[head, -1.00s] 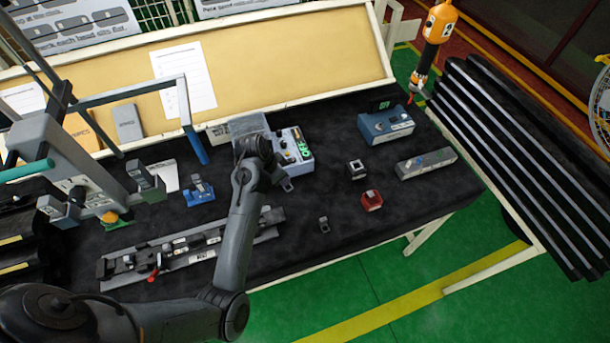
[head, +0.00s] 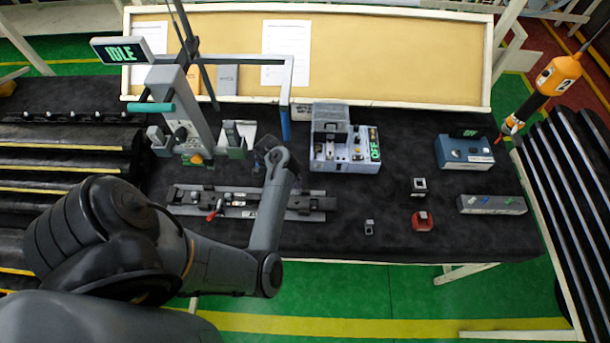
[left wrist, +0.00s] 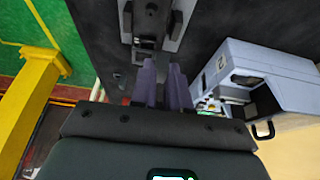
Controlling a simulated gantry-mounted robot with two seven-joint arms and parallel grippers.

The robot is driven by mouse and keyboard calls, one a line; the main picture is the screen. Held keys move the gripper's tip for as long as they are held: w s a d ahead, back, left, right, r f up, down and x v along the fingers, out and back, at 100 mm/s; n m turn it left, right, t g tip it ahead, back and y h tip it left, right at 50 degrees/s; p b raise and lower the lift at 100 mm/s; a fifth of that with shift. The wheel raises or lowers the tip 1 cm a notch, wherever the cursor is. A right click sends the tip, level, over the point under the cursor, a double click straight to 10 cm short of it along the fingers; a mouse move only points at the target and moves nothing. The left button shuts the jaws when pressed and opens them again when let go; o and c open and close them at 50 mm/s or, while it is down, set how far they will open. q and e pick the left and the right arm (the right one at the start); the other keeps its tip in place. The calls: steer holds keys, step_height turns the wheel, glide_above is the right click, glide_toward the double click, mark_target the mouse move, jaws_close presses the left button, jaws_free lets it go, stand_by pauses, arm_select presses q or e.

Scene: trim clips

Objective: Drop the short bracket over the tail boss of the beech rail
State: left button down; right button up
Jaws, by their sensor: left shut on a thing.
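The rail (head: 312,203) lies in a long metal fixture in the head view, with black clips and a red lever (head: 216,208); I cannot tell that it is beech. My left wrist hangs over its right half, hiding part of it. In the left wrist view, one rail end (left wrist: 150,28) lies just ahead of the fingers, apart from them as far as I can tell. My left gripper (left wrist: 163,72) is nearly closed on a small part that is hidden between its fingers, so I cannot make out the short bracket. The tail boss is not clear. My right gripper is not in view.
A control box (head: 345,152) reading OFF stands right of my wrist. A grey stand (head: 185,125) is behind the rail. A small grey clip (head: 369,227), a red block (head: 422,221) and a black-and-white block (head: 419,187) lie to the right, with bare mat around them.

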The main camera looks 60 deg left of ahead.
arm_select(q)
steer(key=shift+s+a+r, duration=0.1)
steer(key=shift+s+a, duration=0.05)
steer(key=shift+s, duration=0.2)
stand_by(0.3)
step_height(320, 180, down, 6)
steer(key=b, duration=0.5)
steer(key=shift+r, duration=0.2)
steer(key=shift+f, duration=0.1)
stand_by(0.4)
stand_by(1.0)
steer(key=shift+f, duration=0.1)
stand_by(0.6)
steer(key=shift+f+b, duration=1)
steer(key=shift+b, duration=0.05)
